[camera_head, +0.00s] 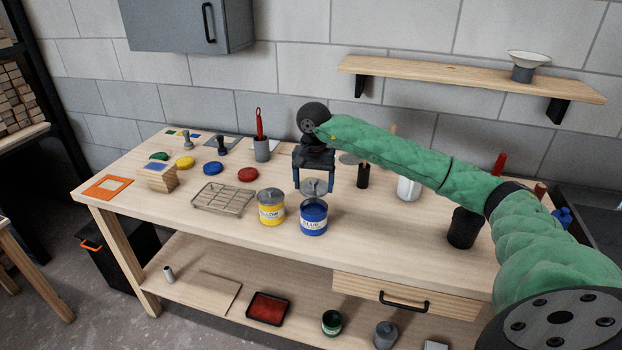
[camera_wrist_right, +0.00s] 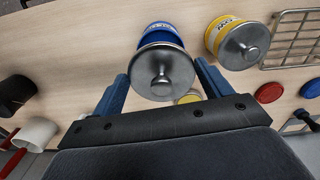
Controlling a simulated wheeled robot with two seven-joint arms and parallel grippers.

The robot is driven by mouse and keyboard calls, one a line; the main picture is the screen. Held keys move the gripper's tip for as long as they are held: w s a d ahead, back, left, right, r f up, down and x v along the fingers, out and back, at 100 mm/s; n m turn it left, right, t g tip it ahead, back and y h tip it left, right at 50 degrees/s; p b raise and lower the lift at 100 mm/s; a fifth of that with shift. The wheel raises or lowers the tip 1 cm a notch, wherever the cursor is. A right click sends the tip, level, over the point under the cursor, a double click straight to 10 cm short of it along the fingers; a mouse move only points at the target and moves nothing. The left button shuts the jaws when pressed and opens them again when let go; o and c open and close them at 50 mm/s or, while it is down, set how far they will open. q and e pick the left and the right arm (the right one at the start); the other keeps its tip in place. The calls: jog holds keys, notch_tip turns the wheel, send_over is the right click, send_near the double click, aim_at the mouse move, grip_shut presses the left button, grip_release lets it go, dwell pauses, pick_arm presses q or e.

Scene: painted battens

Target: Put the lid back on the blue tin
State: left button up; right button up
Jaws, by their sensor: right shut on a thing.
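The blue tin (camera_head: 313,220) stands upright near the front edge of the workbench, its label facing forward and its dark blue open top showing. My right gripper (camera_head: 313,184) is shut on a grey metal lid with a round knob (camera_head: 318,191). The lid is roughly level, just above and slightly behind the tin's mouth, with a gap showing. In the right wrist view the lid (camera_wrist_right: 163,75) sits between the blue fingers and the blue tin (camera_wrist_right: 160,30) shows beyond it, partly hidden. My left gripper is not in view.
A yellow tin (camera_head: 271,213) with its lid on stands close left of the blue tin. A wire rack (camera_head: 222,199) lies further left, with coloured discs behind. A black cup (camera_head: 463,228) and white cup (camera_head: 408,188) stand right. The bench front is clear.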

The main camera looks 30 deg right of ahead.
notch_tip(320, 180, down, 2)
jog(key=shift+f, duration=1.05)
jog(key=shift+f+b, duration=0.7)
jog(key=shift+b, duration=0.25)
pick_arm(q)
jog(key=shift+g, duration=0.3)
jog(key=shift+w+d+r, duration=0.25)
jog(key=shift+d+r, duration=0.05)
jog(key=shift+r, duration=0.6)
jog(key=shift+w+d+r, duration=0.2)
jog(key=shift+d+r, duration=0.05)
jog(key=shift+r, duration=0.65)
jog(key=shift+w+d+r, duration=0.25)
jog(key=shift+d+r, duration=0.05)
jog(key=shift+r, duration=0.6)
pick_arm(e)
jog(key=shift+f, duration=0.3)
pick_arm(q)
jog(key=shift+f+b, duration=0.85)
jog(key=shift+b, duration=0.25)
pick_arm(e)
jog(key=shift+s, duration=0.1)
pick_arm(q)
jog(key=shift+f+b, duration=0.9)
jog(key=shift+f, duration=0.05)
pick_arm(e)
jog(key=shift+f, duration=0.15)
jog(key=o, duration=1)
jog(key=shift+c, duration=0.2)
